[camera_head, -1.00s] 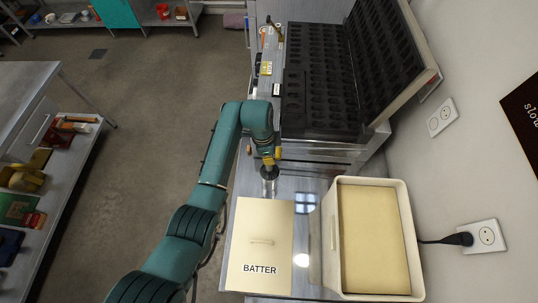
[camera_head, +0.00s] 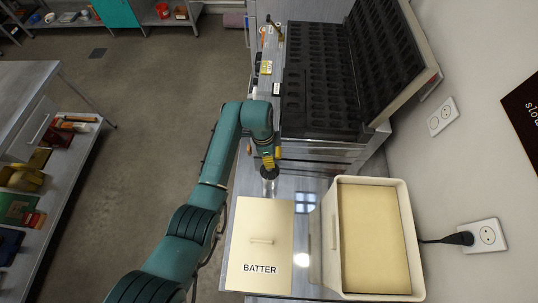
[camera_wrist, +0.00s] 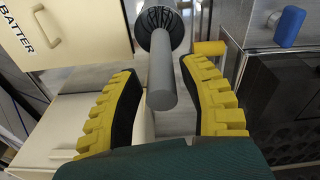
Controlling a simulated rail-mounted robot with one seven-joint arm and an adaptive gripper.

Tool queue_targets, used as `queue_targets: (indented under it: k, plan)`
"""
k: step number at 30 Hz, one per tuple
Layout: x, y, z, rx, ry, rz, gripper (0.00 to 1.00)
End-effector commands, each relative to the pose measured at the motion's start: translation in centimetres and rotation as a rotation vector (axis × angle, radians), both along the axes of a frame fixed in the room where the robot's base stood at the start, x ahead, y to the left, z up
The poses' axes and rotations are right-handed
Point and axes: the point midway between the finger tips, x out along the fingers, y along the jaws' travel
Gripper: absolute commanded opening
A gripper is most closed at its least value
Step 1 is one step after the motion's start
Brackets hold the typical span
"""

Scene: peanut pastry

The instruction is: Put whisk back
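The whisk has a grey cylindrical handle (camera_wrist: 161,80) and dark wires (camera_wrist: 158,18), seen in the wrist view. Its wire end sits in or against a round grey metal holder, also visible in the head view (camera_head: 269,187) on the counter below my gripper. I cannot tell how deep the wires sit. My gripper (camera_head: 268,160) is just above the holder. In the wrist view its yellow fingers (camera_wrist: 158,68) are apart on either side of the handle, with visible gaps. The batter box lid (camera_head: 262,218) lies beside the holder, towards the bottom of the head view.
An open cream container (camera_head: 413,245) of batter stands at the right of the counter (camera_head: 308,186). The open dark waffle-type mould (camera_head: 312,128) is behind my gripper. A wall socket (camera_head: 487,236) with a plugged cable is at the right. A shelf unit (camera_head: 45,225) stands at the left.

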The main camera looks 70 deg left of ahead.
Motion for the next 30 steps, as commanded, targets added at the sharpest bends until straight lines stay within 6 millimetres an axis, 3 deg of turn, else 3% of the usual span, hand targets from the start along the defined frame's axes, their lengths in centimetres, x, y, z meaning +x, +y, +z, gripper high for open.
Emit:
queue_targets:
  k: [4,7,15,19,24,30]
  plan:
    - [0.0,0.0,0.3,0.000,0.000,0.000,0.43]
    - [-0.1,0.2,1.6,0.003,-0.002,0.000,0.43]
    - [-0.9,0.6,8.3,0.004,-0.003,0.002,0.43]
    - [-1.1,0.7,10.7,0.003,-0.002,0.001,0.43]
    - [-1.3,0.6,11.9,0.000,0.000,0.001,0.43]
    - [-1.3,0.6,12.0,0.000,0.000,0.000,0.43]
